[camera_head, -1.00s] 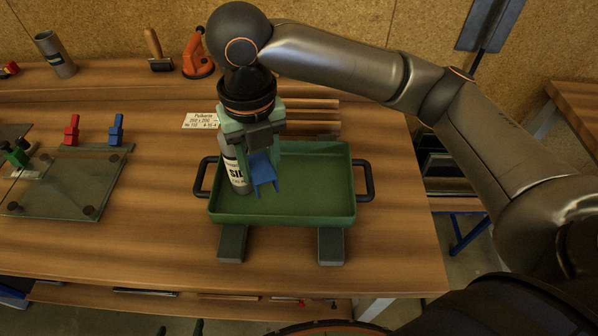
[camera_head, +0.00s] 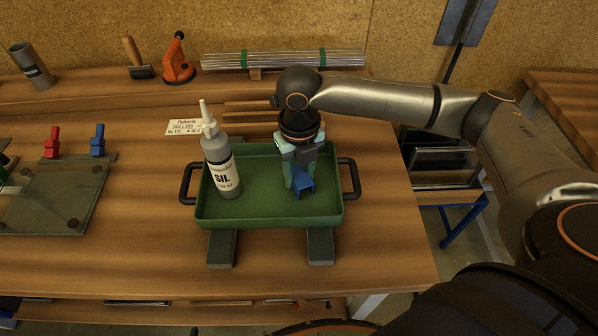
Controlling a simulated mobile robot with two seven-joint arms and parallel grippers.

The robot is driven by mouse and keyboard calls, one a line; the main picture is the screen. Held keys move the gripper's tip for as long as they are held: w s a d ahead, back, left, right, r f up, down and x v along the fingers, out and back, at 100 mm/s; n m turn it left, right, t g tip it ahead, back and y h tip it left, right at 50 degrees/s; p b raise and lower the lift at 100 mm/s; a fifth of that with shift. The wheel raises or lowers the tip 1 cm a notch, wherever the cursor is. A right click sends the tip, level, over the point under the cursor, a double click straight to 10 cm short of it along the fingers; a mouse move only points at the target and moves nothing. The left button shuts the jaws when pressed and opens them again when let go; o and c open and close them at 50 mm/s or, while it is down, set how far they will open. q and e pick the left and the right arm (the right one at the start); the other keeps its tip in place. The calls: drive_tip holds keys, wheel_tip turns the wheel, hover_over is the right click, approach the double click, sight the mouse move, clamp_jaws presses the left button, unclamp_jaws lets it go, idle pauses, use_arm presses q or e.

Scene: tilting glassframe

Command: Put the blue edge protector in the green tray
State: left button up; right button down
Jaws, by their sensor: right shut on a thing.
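The blue edge protector (camera_head: 304,184) is a small U-shaped piece in the fingers of my right gripper (camera_head: 301,178). My right gripper points down inside the outline of the green tray (camera_head: 262,211), over its right half, and is shut on the protector. The protector is low in the tray; I cannot tell whether it touches the floor. The tray has a black handle on each side and stands on two dark supports. A grey bottle marked SIL (camera_head: 221,165) stands upright in the tray's left part. My left gripper is not in view.
A glass pane (camera_head: 55,195) with red (camera_head: 52,142) and blue clamps (camera_head: 97,140) lies at the left. A paper label (camera_head: 186,127) and wooden strips (camera_head: 250,112) are behind the tray. A suction lifter (camera_head: 177,65) and brush (camera_head: 137,62) stand on the back shelf.

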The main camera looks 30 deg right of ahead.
sight(299, 174)
drive_tip(key=shift+f, duration=0.1)
drive_tip(key=shift+c, duration=2.2)
unclamp_jaws()
wheel_tip(299, 174, up, 12)
drive_tip(key=shift+p, duration=0.3)
